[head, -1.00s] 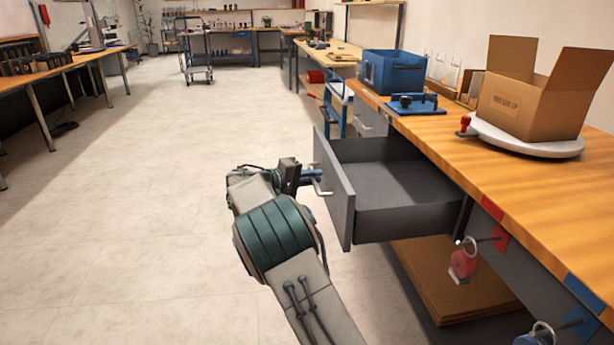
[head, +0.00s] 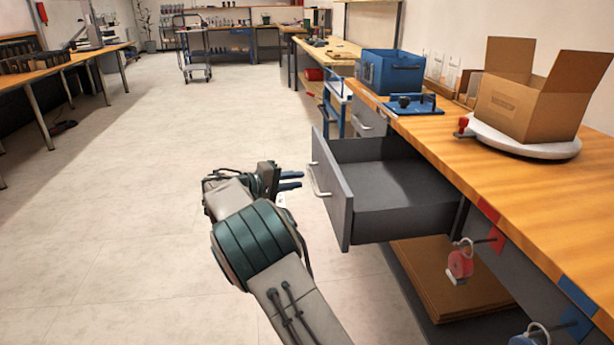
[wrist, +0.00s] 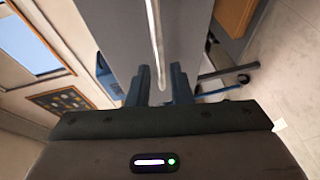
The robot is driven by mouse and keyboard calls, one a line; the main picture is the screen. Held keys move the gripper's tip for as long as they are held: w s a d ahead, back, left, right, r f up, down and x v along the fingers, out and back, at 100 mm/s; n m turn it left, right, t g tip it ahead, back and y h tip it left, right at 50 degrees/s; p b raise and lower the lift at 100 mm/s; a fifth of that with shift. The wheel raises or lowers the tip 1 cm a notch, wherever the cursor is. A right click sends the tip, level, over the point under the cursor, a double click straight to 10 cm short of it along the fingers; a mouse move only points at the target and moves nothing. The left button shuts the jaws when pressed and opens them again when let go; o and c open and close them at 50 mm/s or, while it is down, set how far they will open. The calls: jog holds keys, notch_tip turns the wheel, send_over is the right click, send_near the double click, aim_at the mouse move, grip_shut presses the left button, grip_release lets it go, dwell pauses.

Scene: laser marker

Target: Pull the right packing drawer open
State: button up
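The grey packing drawer (head: 390,200) stands pulled well out from under the wooden bench in the head view, and its inside looks empty. Its front panel carries a silver bar handle (head: 319,180). My gripper (head: 298,181) is just left of the handle, apart from it, with its blue fingers pointing at the drawer front. In the wrist view the two blue fingers (wrist: 161,82) are spread with a gap between them and nothing held. The handle bar (wrist: 155,40) shows beyond the fingertips.
A second, closed drawer (head: 369,118) sits farther along the bench (head: 470,150). On top are a blue bin (head: 392,72), a blue fixture and an open cardboard box (head: 515,105) on a white turntable. Floor to the left is clear.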

jog(key=p+v, duration=0.1)
jog(key=v, duration=0.7)
jog(key=shift+a, duration=0.15)
jog(key=shift+s, duration=0.15)
